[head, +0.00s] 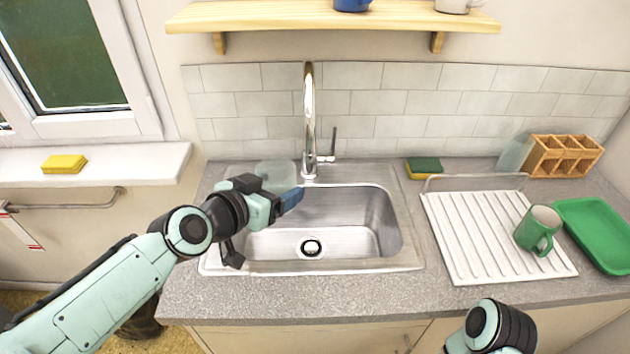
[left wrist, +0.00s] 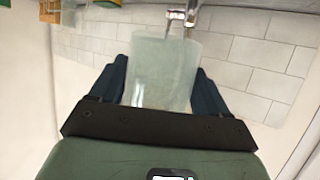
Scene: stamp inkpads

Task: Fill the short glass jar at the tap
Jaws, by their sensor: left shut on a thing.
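A pale, see-through glass jar (head: 275,173) is held over the left back part of the sink, just left of the tap. My left gripper (head: 288,200) is shut on it. In the left wrist view, the jar (left wrist: 163,72) sits between the two dark fingers. The chrome tap (head: 309,110) stands behind the sink, with a lever on its right; part of it shows near the jar in the left wrist view (left wrist: 180,17). I cannot tell whether water runs or is in the jar. Of my right arm only a link shows; its gripper is out of view.
The steel sink (head: 385,255) is empty. A green and yellow sponge (head: 424,167) lies right of the tap. The white drying rack (head: 465,235) holds a green mug (head: 538,228). A green tray (head: 598,232), wooden holder (head: 562,156) and another clear glass item (head: 514,154) are at right.

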